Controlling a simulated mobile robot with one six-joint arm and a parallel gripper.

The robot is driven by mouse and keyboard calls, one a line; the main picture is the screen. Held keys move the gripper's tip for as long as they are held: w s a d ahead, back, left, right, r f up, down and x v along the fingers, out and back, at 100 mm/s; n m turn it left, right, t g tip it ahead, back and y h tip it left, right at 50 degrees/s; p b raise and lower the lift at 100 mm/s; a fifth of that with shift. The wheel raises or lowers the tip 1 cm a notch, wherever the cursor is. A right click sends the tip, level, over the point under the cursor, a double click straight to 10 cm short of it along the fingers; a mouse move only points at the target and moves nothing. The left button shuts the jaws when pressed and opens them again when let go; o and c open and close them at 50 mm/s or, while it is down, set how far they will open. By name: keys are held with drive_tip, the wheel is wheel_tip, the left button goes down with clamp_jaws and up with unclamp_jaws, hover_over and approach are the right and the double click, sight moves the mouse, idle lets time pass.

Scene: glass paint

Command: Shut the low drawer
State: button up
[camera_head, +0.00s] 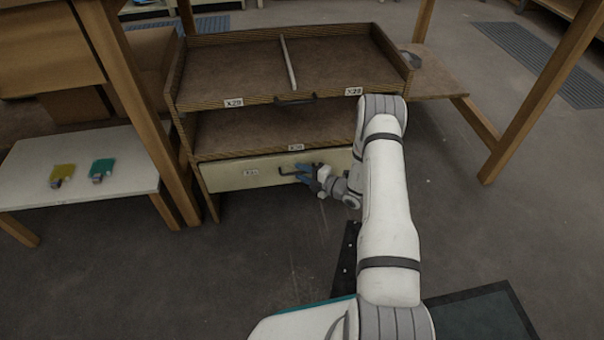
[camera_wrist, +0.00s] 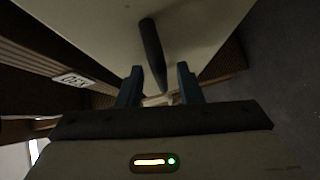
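The low drawer (camera_head: 228,176) has a cream front with a small label, directly under the middle shelf of the wooden unit. Its front looks about level with the shelf edge above; any small gap is hard to tell. Its dark bar handle (camera_head: 288,173) sticks out from the front. My gripper (camera_head: 308,173) is at the handle's right end. In the wrist view, the handle (camera_wrist: 152,50) runs between the two blue fingers of my gripper (camera_wrist: 159,86). The fingers are apart, with space visible on both sides of the handle. The drawer's right part is hidden behind my arm.
The wooden unit (camera_head: 205,108) has an upper tray with a divider and an empty middle shelf. A white table (camera_head: 30,180) on the left holds a yellow item (camera_head: 63,171) and a teal item (camera_head: 102,168). Wooden posts stand on both sides. The floor in front is clear.

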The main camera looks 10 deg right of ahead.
drive_tip(key=p+v, duration=0.2)
drive_tip(key=v, duration=0.5)
drive_tip(key=shift+s+d+p, duration=0.3)
drive_tip(key=shift+p, duration=0.05)
drive_tip(key=shift+r, duration=0.1)
